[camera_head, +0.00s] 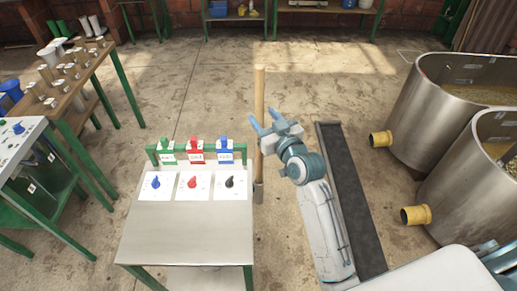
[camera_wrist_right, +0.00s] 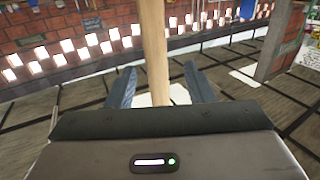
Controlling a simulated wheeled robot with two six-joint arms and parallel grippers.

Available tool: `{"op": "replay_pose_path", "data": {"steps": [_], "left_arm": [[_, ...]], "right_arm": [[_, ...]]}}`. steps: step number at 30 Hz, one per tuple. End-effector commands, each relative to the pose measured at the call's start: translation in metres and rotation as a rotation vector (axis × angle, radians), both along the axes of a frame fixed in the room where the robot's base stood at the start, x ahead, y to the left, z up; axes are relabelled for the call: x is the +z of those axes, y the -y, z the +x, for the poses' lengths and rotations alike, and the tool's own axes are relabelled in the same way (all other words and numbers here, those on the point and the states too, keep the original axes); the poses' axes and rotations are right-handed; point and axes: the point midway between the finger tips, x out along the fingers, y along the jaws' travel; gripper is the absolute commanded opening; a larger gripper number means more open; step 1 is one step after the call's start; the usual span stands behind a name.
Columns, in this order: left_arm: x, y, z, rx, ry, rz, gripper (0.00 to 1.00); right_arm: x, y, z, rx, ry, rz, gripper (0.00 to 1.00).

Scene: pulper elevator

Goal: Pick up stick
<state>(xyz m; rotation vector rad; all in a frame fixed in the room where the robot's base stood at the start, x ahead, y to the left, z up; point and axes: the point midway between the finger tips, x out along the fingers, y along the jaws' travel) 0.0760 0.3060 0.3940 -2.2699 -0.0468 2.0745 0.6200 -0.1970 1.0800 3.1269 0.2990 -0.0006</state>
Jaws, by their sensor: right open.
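The stick (camera_head: 260,88) is a long, pale wooden pole standing upright beside the right edge of a small metal-topped table, with a dark metal piece (camera_head: 258,194) at its lower end. My right gripper (camera_head: 265,118) is open at about the middle of the stick, its blue fingers pointing toward it. In the right wrist view the stick (camera_wrist_right: 154,45) stands between the two spread fingers of my right gripper (camera_wrist_right: 160,82), with gaps on both sides. I cannot tell how deep it sits between them. My left gripper is not in view.
The small table (camera_head: 185,228) carries blue, red and black knobs on white cards. A dark strip (camera_head: 350,200) lies on the floor right of my arm. Steel tanks (camera_head: 425,110) with yellow outlets stand at right. A wooden bench (camera_head: 70,95) is at left. The floor behind is mostly clear.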

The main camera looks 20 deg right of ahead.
Motion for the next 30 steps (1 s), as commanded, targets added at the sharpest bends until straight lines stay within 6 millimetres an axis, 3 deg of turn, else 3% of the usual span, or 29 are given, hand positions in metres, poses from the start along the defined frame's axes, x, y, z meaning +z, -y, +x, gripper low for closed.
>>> {"op": "replay_pose_path", "data": {"steps": [3,9,17,24,30], "left_arm": [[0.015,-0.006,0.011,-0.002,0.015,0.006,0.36],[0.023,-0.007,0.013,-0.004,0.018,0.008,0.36],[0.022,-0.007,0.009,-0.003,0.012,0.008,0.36],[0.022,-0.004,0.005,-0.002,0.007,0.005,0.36],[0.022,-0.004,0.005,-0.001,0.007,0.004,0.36]], "right_arm": [[-0.001,-0.001,0.018,0.000,-0.002,0.001,0.48],[-0.005,-0.005,0.039,-0.001,-0.002,0.000,0.48],[-0.006,-0.005,0.042,-0.001,0.000,-0.001,0.48],[-0.006,-0.005,0.042,-0.001,-0.001,-0.001,0.03],[-0.006,-0.005,0.042,-0.002,0.000,-0.001,0.00]]}}
